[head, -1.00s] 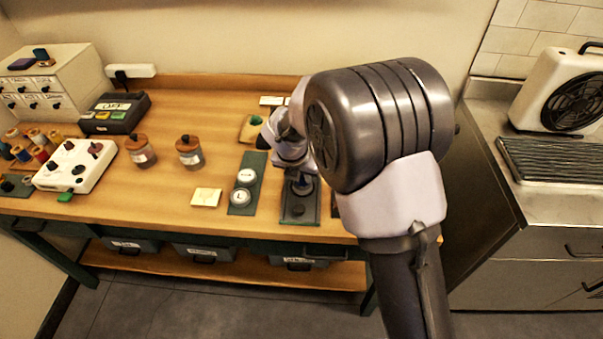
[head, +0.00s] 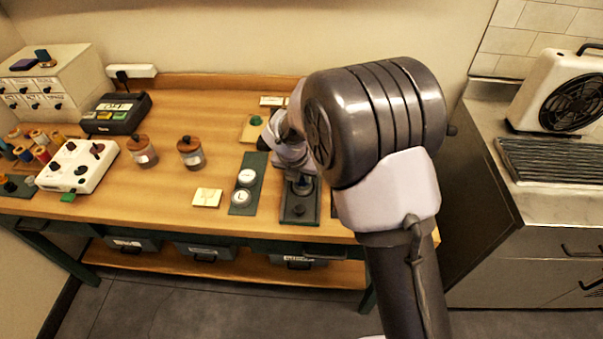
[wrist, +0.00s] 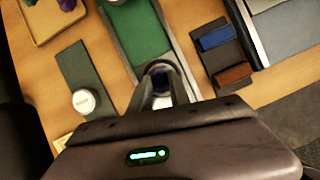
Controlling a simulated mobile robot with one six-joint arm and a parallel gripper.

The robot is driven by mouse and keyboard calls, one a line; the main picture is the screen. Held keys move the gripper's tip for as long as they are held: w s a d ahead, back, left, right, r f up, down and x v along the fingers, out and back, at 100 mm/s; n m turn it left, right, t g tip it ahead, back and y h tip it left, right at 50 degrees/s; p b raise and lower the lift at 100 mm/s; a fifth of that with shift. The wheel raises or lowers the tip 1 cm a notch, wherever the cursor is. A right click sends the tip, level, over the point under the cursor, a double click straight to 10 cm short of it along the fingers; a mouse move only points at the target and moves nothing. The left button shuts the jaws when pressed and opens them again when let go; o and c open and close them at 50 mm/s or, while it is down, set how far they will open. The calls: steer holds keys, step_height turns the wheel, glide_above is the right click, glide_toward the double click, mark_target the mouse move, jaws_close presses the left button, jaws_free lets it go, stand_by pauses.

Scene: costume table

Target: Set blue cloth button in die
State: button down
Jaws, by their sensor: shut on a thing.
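My gripper (wrist: 162,80) is shut on a small dark blue piece, the blue cloth button (wrist: 161,86), which shows between the fingertips in the wrist view. In the head view, a bit of blue (head: 304,182) shows under the end of my arm, above the dark green-bedded tray (head: 286,217). A dark round piece, which looks like the die (head: 298,209), is at that tray's near end. In the wrist view the tray's green bed (wrist: 150,33) lies beyond the fingertips. My gripper's body hides the near part of the tray there. I cannot tell whether the button touches anything below.
A green mat (head: 247,165) with two round white-topped pieces (head: 241,196) lies left of the tray. Blue (wrist: 217,37) and brown (wrist: 233,76) blocks sit right of it in the wrist view. Two lidded jars (head: 190,153) stand farther left.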

steer(key=shift+f+b, duration=0.3)
steer(key=shift+f, duration=0.3)
steer(key=c, duration=1.5)
jaws_free()
steer(key=p+v, duration=0.9)
steer(key=v, duration=0.2)
steer(key=shift+r, duration=0.1)
